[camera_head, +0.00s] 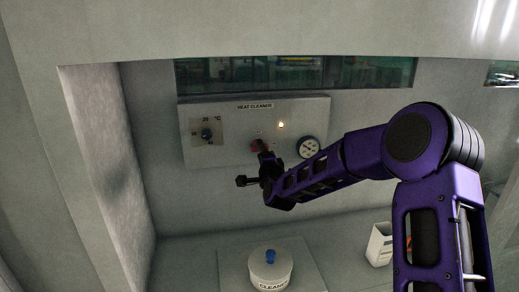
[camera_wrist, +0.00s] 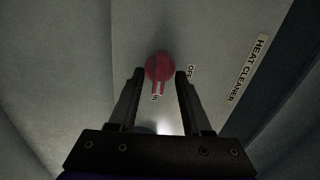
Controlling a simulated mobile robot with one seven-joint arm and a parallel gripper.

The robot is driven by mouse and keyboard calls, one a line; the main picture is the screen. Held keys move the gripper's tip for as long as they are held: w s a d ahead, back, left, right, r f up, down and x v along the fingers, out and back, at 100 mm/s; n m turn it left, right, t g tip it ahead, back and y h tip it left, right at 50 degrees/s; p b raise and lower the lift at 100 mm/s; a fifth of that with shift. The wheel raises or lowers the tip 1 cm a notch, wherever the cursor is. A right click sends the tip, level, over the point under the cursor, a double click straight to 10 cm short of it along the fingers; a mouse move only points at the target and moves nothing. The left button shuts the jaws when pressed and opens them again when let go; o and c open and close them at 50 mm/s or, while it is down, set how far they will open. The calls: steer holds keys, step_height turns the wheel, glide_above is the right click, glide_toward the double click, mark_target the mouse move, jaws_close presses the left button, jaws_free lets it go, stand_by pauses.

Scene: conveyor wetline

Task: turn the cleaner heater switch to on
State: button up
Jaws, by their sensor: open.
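The heater switch is a red knob (camera_wrist: 160,68) on the grey heat cleaner panel (camera_head: 312,112). In the wrist view it sits between the fingertips of my gripper (camera_wrist: 159,73), which is open, with a gap visible on both sides. Its pointer aims down the wrist view, at a small label too small to read surely; the "OFF" label (camera_wrist: 191,72) is to its right. In the head view the knob is mostly hidden behind my gripper (camera_head: 262,151). A lamp (camera_head: 281,125) right of the switch is lit.
Below stand a lidded cleaner pot (camera_head: 270,268) and a white container (camera_head: 379,245). A wall (camera_head: 112,150) closes the left side.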

steer(key=shift+v, duration=2.95)
